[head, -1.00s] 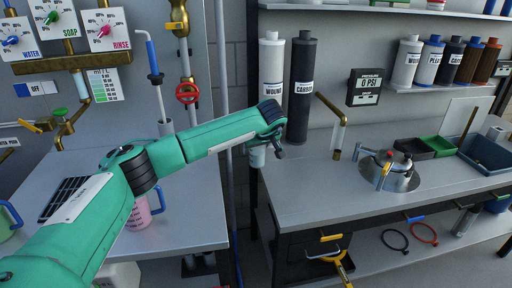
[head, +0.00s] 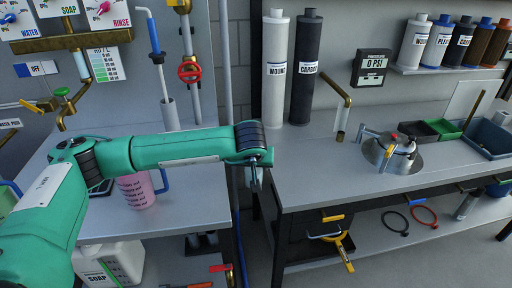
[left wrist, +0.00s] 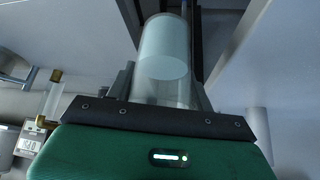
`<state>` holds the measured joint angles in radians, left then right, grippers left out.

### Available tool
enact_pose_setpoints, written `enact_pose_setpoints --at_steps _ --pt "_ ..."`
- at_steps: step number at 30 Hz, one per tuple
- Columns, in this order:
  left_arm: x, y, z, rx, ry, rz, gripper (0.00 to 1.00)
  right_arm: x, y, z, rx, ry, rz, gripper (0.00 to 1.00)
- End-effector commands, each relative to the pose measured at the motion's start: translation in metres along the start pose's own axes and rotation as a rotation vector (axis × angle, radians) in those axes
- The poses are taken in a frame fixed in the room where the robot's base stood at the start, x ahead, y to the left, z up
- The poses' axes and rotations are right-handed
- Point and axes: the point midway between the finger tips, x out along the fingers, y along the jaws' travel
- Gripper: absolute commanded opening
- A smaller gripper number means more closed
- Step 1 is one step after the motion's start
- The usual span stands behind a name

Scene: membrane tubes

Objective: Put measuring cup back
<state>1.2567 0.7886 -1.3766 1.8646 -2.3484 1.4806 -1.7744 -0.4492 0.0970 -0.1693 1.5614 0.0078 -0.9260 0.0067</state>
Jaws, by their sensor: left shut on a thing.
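In the head view my left arm reaches in from the left, and its left gripper (head: 255,180) hangs over the gap between the two benches. In the left wrist view the left gripper (left wrist: 168,88) is shut on a clear cylindrical cup (left wrist: 165,50) with a pale lower part, which looks like the measuring cup. In the head view only a small piece of this cup (head: 256,182) shows below the gripper. My right gripper is not in view.
The left bench (head: 185,150) carries a pink jug (head: 140,190) with a blue handle, partly behind my arm. The right bench (head: 320,175) has a clear front left area, two tall filters (head: 277,68) at the back and a metal clamp device (head: 388,150).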

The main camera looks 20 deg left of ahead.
Motion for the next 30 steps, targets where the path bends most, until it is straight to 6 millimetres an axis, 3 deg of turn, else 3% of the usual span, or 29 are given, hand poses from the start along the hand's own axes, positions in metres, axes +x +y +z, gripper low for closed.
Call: enact_pose_setpoints --at_steps 6,15,18,30 --pt "-0.018 -0.003 0.053 0.132 -0.002 0.085 0.23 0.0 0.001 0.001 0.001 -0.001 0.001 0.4" --pt "-0.032 -0.004 0.093 0.235 -0.001 0.151 0.23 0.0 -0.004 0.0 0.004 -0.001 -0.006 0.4" --pt "-0.035 -0.004 0.1 0.256 0.0 0.166 0.23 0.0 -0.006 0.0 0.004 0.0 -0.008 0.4" --pt "-0.04 -0.004 0.096 0.253 0.0 0.163 0.23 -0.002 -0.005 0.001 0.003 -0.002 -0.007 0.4"
